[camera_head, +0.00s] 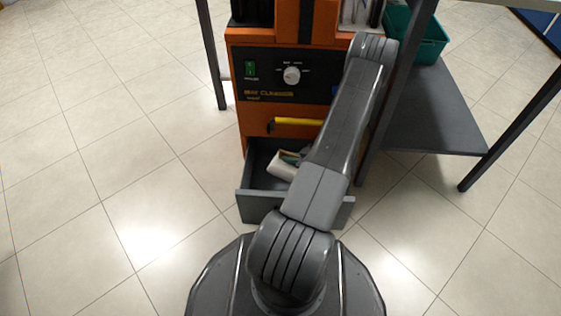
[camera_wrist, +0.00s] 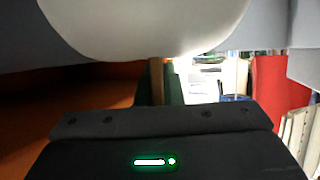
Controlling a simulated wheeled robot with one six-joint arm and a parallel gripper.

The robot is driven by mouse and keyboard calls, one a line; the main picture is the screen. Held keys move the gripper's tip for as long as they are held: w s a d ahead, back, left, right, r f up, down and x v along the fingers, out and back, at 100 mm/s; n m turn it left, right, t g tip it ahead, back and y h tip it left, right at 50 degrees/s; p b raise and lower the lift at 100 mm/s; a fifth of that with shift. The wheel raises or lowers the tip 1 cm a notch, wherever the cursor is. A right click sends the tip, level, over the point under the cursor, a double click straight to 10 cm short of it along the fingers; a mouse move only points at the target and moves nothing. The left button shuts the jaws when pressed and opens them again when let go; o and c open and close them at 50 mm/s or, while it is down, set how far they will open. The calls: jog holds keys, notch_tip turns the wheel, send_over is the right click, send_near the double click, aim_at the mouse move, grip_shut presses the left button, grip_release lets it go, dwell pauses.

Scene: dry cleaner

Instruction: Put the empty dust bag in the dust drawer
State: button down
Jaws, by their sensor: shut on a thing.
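The dust drawer (camera_head: 258,207) is a dark grey drawer, pulled open at the foot of the orange machine. A pale dust bag (camera_head: 281,166) with a green part shows within the drawer's outline, tilted and partly hidden by my arm. Whether it touches the drawer floor is unclear. In the wrist view the pale bag (camera_wrist: 150,25) bulges across the top, close to the camera. My gripper (camera_wrist: 158,100) is shut on the bag, apparently at the narrow brown and green part. Its fingertips are hidden, and my arm covers the gripper in the head view.
The orange machine (camera_head: 255,122) has a black control panel and a yellow handle (camera_head: 297,122) above the drawer. A dark table with a low shelf (camera_head: 425,125) and green crate (camera_head: 430,45) stands at right. The tiled floor at left is clear.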

aim_at(280, 159)
jog(key=b+x, duration=0.1)
jog(key=x, duration=0.1)
jog(key=f+x, duration=0.1)
jog(key=x, duration=0.2)
jog(key=shift+s+d+b, duration=0.1)
jog(key=shift+d+b, duration=0.15)
jog(key=shift+b, duration=0.15)
jog(key=shift+f, duration=0.25)
jog(key=shift+f, duration=0.3)
jog(key=c, duration=1.6)
grip_release()
jog(key=shift+o, duration=0.2)
